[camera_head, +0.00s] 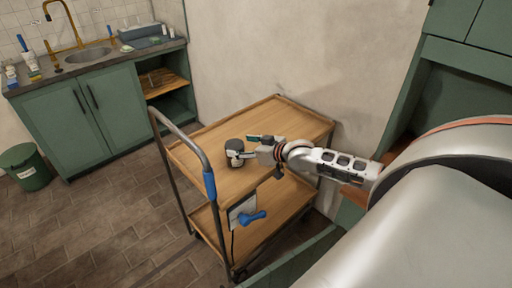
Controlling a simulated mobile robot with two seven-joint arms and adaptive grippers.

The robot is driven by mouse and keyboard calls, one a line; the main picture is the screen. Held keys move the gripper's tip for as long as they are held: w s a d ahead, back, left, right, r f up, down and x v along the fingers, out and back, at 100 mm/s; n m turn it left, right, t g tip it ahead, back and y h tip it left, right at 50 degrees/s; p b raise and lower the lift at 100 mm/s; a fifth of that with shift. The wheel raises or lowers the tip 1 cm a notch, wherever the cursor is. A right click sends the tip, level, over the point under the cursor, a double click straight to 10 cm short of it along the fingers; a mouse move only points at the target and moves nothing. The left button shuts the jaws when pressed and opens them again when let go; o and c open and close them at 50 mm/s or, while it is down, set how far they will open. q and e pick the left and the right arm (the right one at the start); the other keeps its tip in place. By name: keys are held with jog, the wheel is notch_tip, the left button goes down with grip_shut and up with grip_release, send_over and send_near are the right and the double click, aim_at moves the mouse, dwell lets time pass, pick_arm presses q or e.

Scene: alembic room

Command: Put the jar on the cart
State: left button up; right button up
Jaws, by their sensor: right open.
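A small jar (234,145) with a dark top and pale side appears to stand upright on the wooden top shelf of the cart (205,133). My right gripper (243,149) reaches in from the right, low over the top shelf. Its fingers are apart, right beside the jar and pointing at it. The near finger overlaps the jar's lower side in the picture, so I cannot tell whether they touch. My left gripper is not in view.
The cart has a curved metal handle with a blue grip (210,185) and a lower shelf (265,225). A blue-handled item (251,218) shows at its near side. A green sink cabinet (85,120) and bin (25,167) stand left. Much of the top shelf is clear.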

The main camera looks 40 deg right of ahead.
jog(key=v, duration=0.8)
jog(key=shift+p, duration=0.35)
